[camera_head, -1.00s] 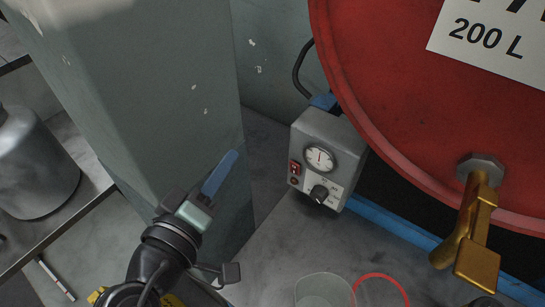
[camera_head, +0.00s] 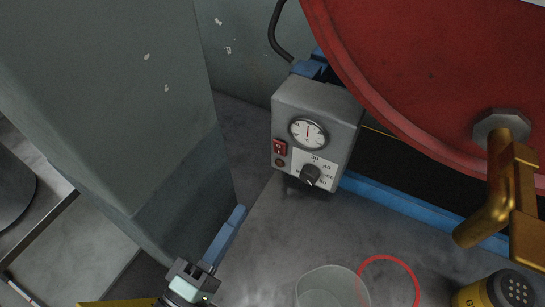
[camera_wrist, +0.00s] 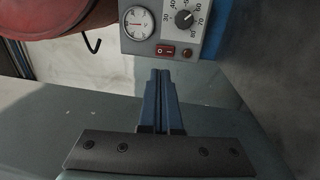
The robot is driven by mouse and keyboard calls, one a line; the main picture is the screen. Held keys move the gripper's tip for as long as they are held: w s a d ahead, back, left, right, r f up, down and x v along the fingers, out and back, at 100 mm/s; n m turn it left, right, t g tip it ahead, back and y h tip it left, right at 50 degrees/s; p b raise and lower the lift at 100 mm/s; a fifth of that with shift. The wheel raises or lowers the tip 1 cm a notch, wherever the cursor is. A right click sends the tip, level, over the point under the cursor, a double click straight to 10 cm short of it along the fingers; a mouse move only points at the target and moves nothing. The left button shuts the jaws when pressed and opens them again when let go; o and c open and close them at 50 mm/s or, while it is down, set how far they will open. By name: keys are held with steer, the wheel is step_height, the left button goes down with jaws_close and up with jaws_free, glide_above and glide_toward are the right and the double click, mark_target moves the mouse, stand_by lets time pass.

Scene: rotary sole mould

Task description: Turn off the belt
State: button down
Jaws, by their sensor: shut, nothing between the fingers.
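A grey control box (camera_head: 316,121) is fixed beside the red drum, with a round dial gauge (camera_head: 308,133), a red rocker switch (camera_head: 279,148) and a black knob (camera_head: 310,174) on its front. My gripper (camera_head: 239,211) is shut and empty, to the lower left of the box and apart from it. In the wrist view, my gripper's blue fingers (camera_wrist: 160,76) point toward the box (camera_wrist: 192,52), with the red switch (camera_wrist: 166,51) just beyond the tips.
The red drum (camera_head: 400,80) with a brass tap (camera_head: 505,190) fills the upper right. A grey pillar (camera_head: 110,110) stands at left. A clear beaker (camera_head: 330,290), a red ring (camera_head: 390,280) and a yellow, black-topped container (camera_head: 497,292) are at the bottom.

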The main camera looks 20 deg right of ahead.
mark_target(281, 147)
steer(key=x, duration=1.2)
steer(key=shift+d, duration=0.15)
